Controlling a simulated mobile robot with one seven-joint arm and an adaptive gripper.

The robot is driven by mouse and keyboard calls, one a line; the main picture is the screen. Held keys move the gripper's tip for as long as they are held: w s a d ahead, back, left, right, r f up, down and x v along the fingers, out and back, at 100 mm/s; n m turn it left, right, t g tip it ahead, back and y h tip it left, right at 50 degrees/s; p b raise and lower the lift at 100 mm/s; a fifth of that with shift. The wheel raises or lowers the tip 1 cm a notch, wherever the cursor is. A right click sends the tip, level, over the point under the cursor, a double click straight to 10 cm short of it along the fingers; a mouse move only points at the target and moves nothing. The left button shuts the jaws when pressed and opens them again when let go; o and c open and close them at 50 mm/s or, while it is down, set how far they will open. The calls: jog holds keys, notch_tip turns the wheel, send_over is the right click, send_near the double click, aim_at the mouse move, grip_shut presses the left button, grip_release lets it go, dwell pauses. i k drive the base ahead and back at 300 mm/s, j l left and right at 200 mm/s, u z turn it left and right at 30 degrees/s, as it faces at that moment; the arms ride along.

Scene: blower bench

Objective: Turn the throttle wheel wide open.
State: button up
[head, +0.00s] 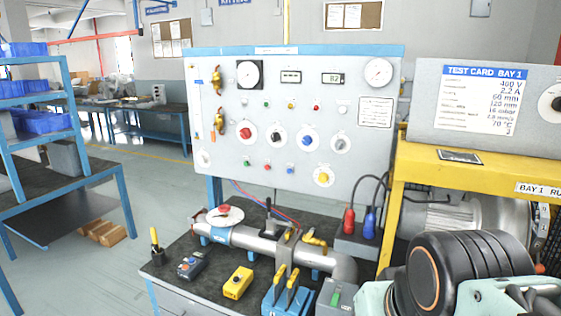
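A small handwheel (222,211), red on top of a pale round disc, sits on the left part of a grey horizontal pipe (258,243) on the bench. It looks like the throttle wheel, but no label on it is readable and its setting cannot be told. A blue band wraps the pipe just below it. My gripper is not in view, so its relation to the wheel does not show.
Yellow-handled levers (287,284) and brass fittings (314,240) stand right of the wheel. A yellow box (238,282) and a grey-blue switch box (192,264) lie in front. An upright panel (300,125) with knobs and gauges rises behind. A yellow frame (396,205) borders the right.

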aim_at(224, 208)
jog(key=l+u, duration=0.35)
jog(key=l, duration=0.25)
jog(key=l+u, duration=0.35)
jog(key=l, duration=0.25)
jog(key=i+j, duration=0.2)
jog(key=j, duration=0.15)
jog(key=i+j+z, duration=0.1)
jog(key=i+j, duration=0.15)
jog(key=j, duration=0.15)
jog(key=i+j, duration=0.2)
jog(key=j, duration=0.2)
jog(key=i+j+z, duration=0.1)
jog(key=j, duration=0.25)
jog(key=i+j, duration=0.25)
jog(key=j, duration=0.15)
jog(key=i+j+z, duration=0.1)
jog(key=j, duration=0.3)
jog(key=i, duration=0.1)
